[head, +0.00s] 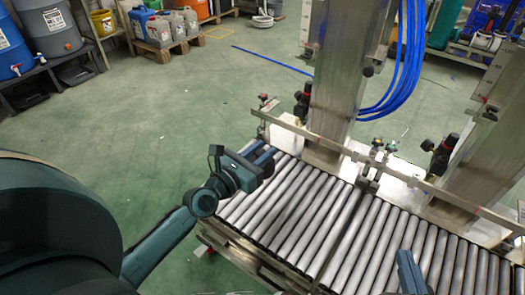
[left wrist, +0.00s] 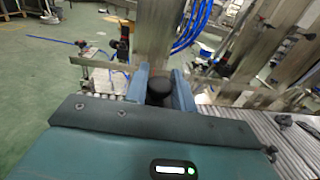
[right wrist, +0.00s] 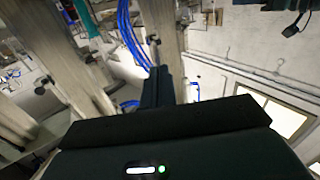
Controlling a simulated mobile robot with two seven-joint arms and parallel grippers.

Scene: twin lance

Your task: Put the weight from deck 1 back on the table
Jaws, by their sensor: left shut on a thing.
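My left gripper (head: 264,159) is over the left end of the roller table (head: 285,212), near its far edge. In the left wrist view the left gripper (left wrist: 160,85) is shut on a dark round-topped weight (left wrist: 159,88), which sits between the two fingers. In the head view the weight is mostly hidden by the fingers. I cannot tell whether it touches the rollers. My right gripper (head: 408,272) is at the bottom right of the head view, over the rollers. In the right wrist view the right gripper's fingers (right wrist: 158,84) are together with nothing visible between them. I cannot make out deck 1.
Two steel columns (head: 340,75) rise behind the rollers, with a metal rail (head: 330,145) and small black-and-red fittings (head: 303,103) along the far edge. Blue hoses (head: 402,75) hang by the columns. Most rollers between my grippers are bare. Jugs and barrels (head: 160,32) stand far back left.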

